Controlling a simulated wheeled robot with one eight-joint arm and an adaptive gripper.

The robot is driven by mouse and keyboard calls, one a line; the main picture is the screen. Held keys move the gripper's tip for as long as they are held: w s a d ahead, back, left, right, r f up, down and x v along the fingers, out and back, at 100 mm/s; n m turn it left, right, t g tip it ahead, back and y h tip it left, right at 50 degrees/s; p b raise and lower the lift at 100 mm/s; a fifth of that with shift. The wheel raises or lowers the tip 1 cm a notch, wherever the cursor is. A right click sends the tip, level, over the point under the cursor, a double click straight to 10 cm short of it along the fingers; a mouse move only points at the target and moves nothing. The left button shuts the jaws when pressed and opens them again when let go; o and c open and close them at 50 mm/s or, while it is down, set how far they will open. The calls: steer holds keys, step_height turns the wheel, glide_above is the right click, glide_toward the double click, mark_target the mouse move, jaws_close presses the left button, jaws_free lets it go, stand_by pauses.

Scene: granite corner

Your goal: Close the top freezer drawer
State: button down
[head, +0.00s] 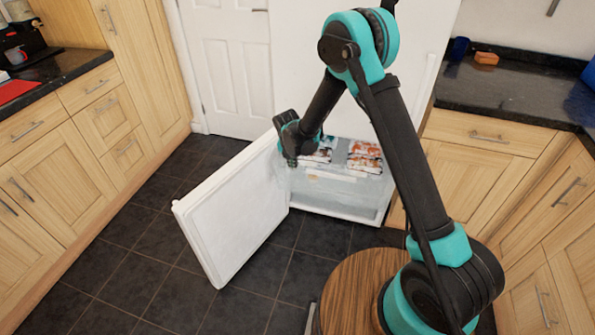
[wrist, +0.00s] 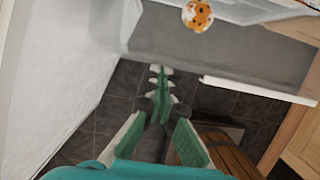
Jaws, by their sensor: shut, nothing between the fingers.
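The freezer door (head: 237,213) stands swung open to the left, and it also shows along the left of the wrist view (wrist: 60,70). The top freezer drawer (head: 345,190) has a pale, see-through front and looks pulled out, with food packets (head: 364,156) visible from above. In the wrist view its grey front (wrist: 230,50) crosses the upper part, with an orange-and-white packet (wrist: 197,15) above it. My gripper (head: 291,160) is shut and empty at the drawer's left side, between drawer and open door. Its fingertips (wrist: 160,72) are close to the drawer front; contact cannot be told.
Wooden cabinets (head: 75,140) line the left, and a dark countertop (head: 515,90) with cabinets is at right. An orange block (head: 486,58) lies on that counter. Dark floor tiles (head: 130,250) are clear left of the door. My arm covers part of the freezer.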

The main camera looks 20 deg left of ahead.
steer(key=w, duration=1.1)
steer(key=shift+d, duration=0.2)
